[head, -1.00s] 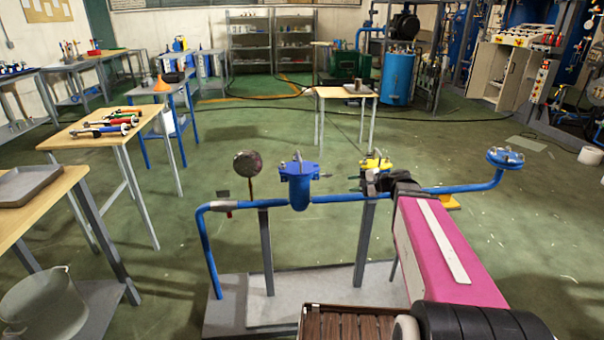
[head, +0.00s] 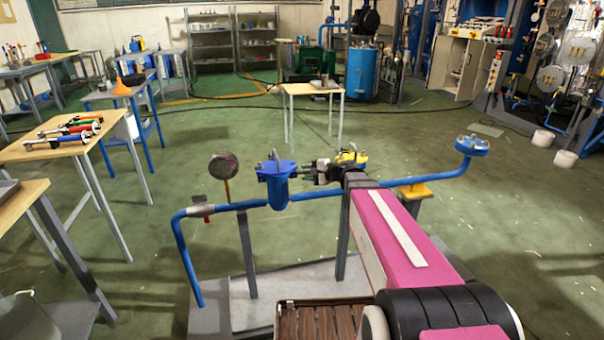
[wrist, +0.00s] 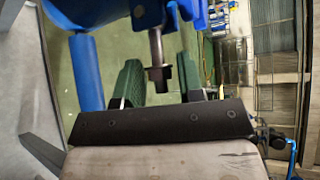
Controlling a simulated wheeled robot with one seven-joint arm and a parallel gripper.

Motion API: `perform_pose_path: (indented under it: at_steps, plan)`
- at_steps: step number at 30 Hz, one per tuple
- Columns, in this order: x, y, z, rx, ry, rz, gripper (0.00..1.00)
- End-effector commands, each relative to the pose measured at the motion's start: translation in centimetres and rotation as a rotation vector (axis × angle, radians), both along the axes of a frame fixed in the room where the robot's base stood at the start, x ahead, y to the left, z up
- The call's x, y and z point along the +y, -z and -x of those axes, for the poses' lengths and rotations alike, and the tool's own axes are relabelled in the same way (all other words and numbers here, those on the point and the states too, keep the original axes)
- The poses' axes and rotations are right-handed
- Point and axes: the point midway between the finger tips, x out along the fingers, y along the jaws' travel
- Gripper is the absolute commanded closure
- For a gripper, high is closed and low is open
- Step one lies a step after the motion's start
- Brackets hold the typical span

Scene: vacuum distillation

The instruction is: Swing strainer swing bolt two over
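The blue strainer (head: 275,185) stands in the blue pipe run, with a flanged lid and a metal loop on top. In the wrist view its blue body (wrist: 95,12) fills the upper left. A metal swing bolt (wrist: 156,52) with a dark nut hangs from the blue lug there. My gripper (head: 306,173) is at the strainer's right side. In the wrist view my gripper (wrist: 157,80) is open, with green fingers on either side of the bolt's nut end. Gaps show between the fingers and the bolt, so it is not gripped. Other swing bolts are too small to tell.
A yellow-topped fitting (head: 350,157) stands just behind my gripper. A round gauge (head: 223,166) rises left of the strainer. The blue pipe (head: 235,206) runs across to a blue flange (head: 472,146) at right. Open green floor lies behind.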

Motion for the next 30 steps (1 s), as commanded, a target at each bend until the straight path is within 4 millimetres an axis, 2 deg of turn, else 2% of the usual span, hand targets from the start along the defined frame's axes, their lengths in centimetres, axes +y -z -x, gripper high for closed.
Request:
perform_pose_path:
  at_steps: [6, 16, 17, 19, 20, 30]
  plan:
    - [1.6, 0.5, -1.0, 0.000, 0.000, 0.000, 0.65]
    - [1.9, 0.6, -1.1, 0.000, 0.001, 0.000, 0.65]
    - [1.9, 0.6, -1.1, 0.000, 0.001, 0.000, 0.71]
    - [1.9, 0.6, -1.1, 0.000, 0.001, 0.000, 0.94]
    - [1.9, 0.6, -1.1, 0.000, 0.001, 0.000, 1.00]
    - [1.9, 0.4, -1.0, -0.009, 0.000, 0.038, 1.00]
